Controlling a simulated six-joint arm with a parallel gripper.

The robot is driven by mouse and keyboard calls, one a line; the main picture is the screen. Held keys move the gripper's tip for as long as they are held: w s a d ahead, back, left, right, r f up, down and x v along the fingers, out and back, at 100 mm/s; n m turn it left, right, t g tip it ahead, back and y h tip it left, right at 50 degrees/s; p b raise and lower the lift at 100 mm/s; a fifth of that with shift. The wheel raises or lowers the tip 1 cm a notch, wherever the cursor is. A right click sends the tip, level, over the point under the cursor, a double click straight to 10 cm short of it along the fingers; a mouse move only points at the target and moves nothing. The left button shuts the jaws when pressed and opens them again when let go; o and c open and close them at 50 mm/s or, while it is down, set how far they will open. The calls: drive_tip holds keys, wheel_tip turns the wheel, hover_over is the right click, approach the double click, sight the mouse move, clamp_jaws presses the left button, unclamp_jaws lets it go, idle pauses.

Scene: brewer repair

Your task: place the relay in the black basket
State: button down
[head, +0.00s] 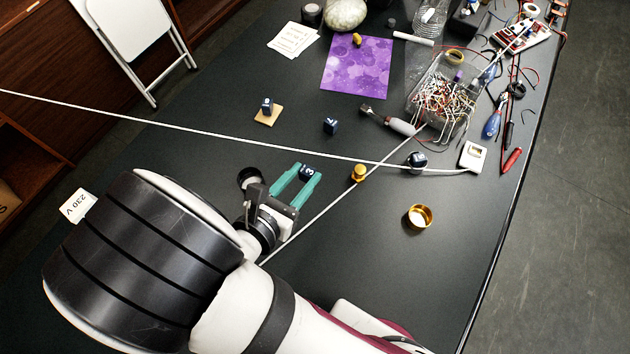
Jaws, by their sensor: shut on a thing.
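My gripper (307,171), with teal fingers, is low over the dark table, left of its middle. It is shut on a small dark blue cube marked 3 (309,174), held between the fingertips; this looks like a relay. Similar dark cubes are on a tan square (268,115), on the bare table (330,125) and at the right by the white cord (418,160). I cannot tell from the picture which cube the task means. I see no black basket in this view.
A small brass knob (358,173) and a gold cup (419,217) stand right of my gripper. White cords (200,132) cross the scene. A clear bin of wires (441,105) and tools crowd the upper right.

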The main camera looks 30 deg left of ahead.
drive_tip(key=r, duration=0.1)
hover_over(241, 182)
drive_tip(key=s+d, duration=0.1)
drive_tip(key=d, duration=0.1)
wheel_tip(241, 182, down, 10)
drive_tip(key=shift+d+f, duration=0.1)
drive_tip(key=shift+f, duration=0.1)
drive_tip(key=shift+c, duration=2.3)
unclamp_jaws()
wheel_tip(241, 182, up, 7)
